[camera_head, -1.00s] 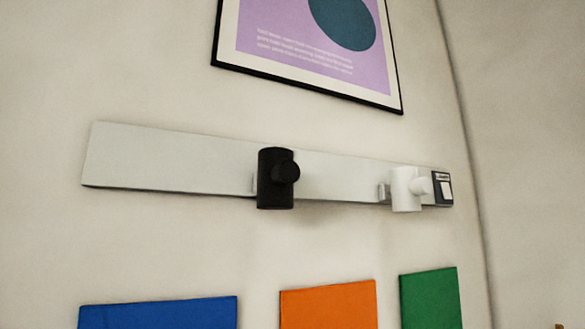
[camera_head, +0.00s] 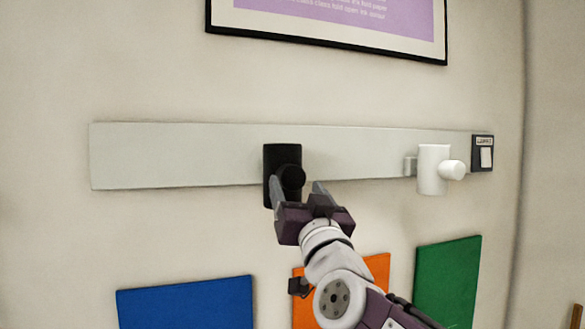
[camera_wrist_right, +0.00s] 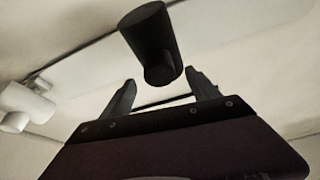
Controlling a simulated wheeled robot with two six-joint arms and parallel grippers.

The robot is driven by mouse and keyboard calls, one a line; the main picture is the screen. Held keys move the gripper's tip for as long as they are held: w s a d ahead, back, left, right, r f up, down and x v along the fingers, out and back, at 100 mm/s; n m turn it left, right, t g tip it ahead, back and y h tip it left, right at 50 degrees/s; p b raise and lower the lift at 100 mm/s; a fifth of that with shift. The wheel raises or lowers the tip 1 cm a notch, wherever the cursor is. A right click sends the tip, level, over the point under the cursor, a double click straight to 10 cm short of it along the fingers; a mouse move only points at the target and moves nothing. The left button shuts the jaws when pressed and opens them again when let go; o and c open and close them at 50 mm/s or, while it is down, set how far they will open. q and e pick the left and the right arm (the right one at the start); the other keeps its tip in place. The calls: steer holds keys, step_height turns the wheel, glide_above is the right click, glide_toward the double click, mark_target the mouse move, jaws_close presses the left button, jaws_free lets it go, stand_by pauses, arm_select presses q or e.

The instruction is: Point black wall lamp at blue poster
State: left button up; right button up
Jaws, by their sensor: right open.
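The black wall lamp (camera_head: 280,158) is a dark cylinder with a round knob on its front, mounted on a pale wall rail. It also shows in the right wrist view (camera_wrist_right: 148,38), just beyond the fingers. The blue poster (camera_head: 188,304) is low on the wall, below and left of the lamp, its bottom cut off by the picture edge. My right gripper (camera_head: 297,190) is open at the lamp's knob, with one finger overlapping the lamp's lower left in the head view. In the wrist view (camera_wrist_right: 160,82) its fingers straddle the knob's near end; contact cannot be told. My left gripper is not in view.
A white lamp (camera_head: 433,170) and a switch (camera_head: 483,153) are on the right of the rail (camera_head: 180,155). An orange poster (camera_head: 378,268) is partly behind my right arm, a green one (camera_head: 448,280) beside it. A framed print (camera_head: 335,42) hangs above.

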mark_target(295, 180)
steer(key=x, duration=0.1)
steer(key=p+x, duration=0.1)
steer(key=x, duration=0.2)
steer(key=shift+w+d+r+p, duration=0.15)
steer(key=shift+w+d+p, duration=0.15)
steer(key=shift+p, duration=0.1)
steer(key=shift+a, duration=0.55)
steer(key=shift+d, duration=0.1)
steer(key=shift+c, duration=0.5)
steer(key=shift+d, duration=0.15)
steer(key=c, duration=0.5)
jaws_close()
steer(key=shift+d, duration=0.1)
